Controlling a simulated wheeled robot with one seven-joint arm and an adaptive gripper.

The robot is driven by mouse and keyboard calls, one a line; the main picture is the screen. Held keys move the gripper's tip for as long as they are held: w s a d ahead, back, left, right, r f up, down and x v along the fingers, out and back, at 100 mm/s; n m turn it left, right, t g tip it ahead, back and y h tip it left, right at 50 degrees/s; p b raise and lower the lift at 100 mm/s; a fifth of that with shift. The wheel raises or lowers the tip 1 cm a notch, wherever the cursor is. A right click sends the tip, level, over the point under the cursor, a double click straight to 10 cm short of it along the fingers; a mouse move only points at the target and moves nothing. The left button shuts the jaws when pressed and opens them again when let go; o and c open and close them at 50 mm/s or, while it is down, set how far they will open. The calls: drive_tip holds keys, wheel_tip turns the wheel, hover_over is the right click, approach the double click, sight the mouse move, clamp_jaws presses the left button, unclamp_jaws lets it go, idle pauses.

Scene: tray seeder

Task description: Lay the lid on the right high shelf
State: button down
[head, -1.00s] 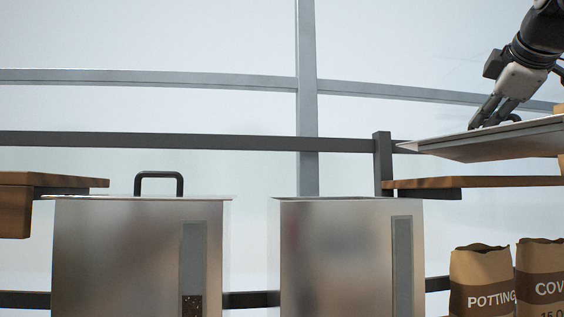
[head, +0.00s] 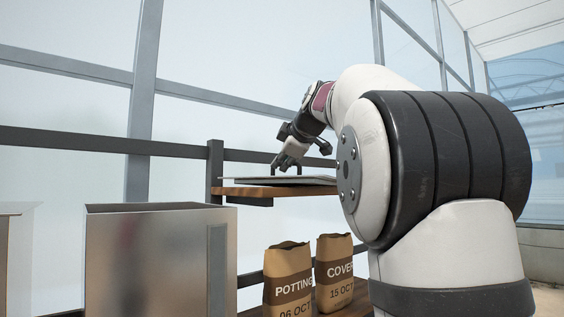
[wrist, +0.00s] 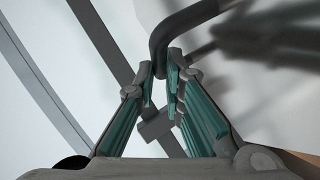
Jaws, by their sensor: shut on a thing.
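The lid (head: 315,181) is a thin flat metal sheet with a dark bar handle (wrist: 185,25). In the head view it lies level along the top of the right high shelf (head: 255,193), a wooden board. No clear gap shows between them, but I cannot tell whether its full weight rests there. My gripper (head: 280,163) is above the lid, shut on its handle. In the wrist view the fingers (wrist: 163,75) close around the handle, and the pale lid surface (wrist: 235,78) spreads to the right. My own arm hides the lid's right end.
A metal bin (head: 155,260) with an open top stands left of the shelf. Part of another bin (head: 8,260) shows at the left edge. Two paper bags (head: 288,275) (head: 334,270) stand below the shelf. A dark post (head: 215,170) and rail are close to the shelf's left end.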

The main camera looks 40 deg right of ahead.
drive_tip(key=shift+f, duration=0.2)
drive_tip(key=c, duration=1.7)
unclamp_jaws()
drive_tip(key=b+v, duration=0.1)
drive_tip(key=v, duration=1.1)
